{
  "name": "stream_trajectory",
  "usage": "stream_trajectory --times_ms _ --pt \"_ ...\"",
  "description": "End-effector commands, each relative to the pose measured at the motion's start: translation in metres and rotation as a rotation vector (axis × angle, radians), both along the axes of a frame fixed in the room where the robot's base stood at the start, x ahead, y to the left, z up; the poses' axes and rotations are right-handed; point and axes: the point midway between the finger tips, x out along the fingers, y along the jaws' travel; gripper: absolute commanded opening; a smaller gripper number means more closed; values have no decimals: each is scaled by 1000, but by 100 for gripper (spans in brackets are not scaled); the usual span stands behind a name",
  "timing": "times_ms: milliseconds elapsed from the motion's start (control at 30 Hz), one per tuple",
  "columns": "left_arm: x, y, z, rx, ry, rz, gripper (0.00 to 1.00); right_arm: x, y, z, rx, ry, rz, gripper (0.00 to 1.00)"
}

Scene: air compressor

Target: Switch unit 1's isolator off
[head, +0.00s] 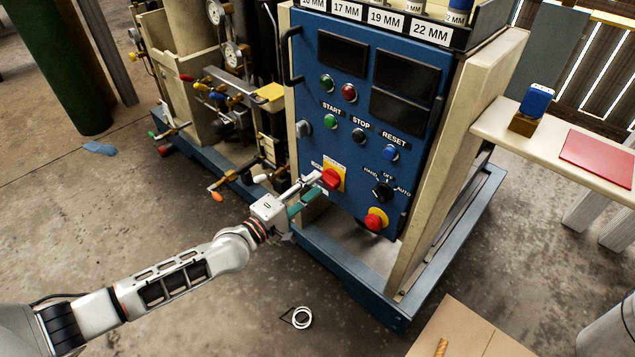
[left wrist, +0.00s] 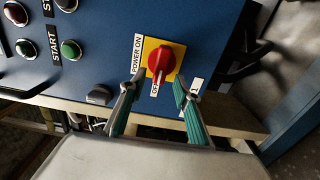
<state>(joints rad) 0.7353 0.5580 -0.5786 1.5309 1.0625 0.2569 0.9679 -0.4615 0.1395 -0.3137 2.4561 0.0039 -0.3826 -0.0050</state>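Unit 1's isolator is a red rotary knob (head: 330,178) on a yellow plate, low on the blue control panel (head: 350,110). In the left wrist view the knob (left wrist: 161,62) has "POWER ON" lettering to its left and "OFF" below. Its raised grip appears to point down toward "OFF". A plate marked "1" (left wrist: 194,86) is partly covered by a finger. My left gripper (head: 312,188) is at the panel. In the left wrist view its fingertips (left wrist: 158,82) are apart, one on each side of the knob's lower end; I cannot tell whether they touch it. My right gripper is not in view.
A red-on-yellow button (head: 376,219) and a black selector (head: 382,190) sit right of the isolator. START (head: 330,121), STOP and RESET buttons are above. Pipes and valves (head: 235,95) stand left of the panel. A white ring (head: 301,317) lies on the floor.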

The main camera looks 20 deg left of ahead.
Motion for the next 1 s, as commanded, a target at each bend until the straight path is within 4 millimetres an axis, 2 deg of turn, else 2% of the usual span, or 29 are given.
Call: stream_trajectory --times_ms 100,300,500,1000 --pt "-25 9 -2 0 4 0 32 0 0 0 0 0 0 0" --pt "-60 22 -2 0 4 0 32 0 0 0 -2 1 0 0" --pt "-82 30 -1 0 3 -1 32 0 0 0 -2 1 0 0" --pt "-88 32 0 -2 2 0 32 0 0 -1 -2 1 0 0"
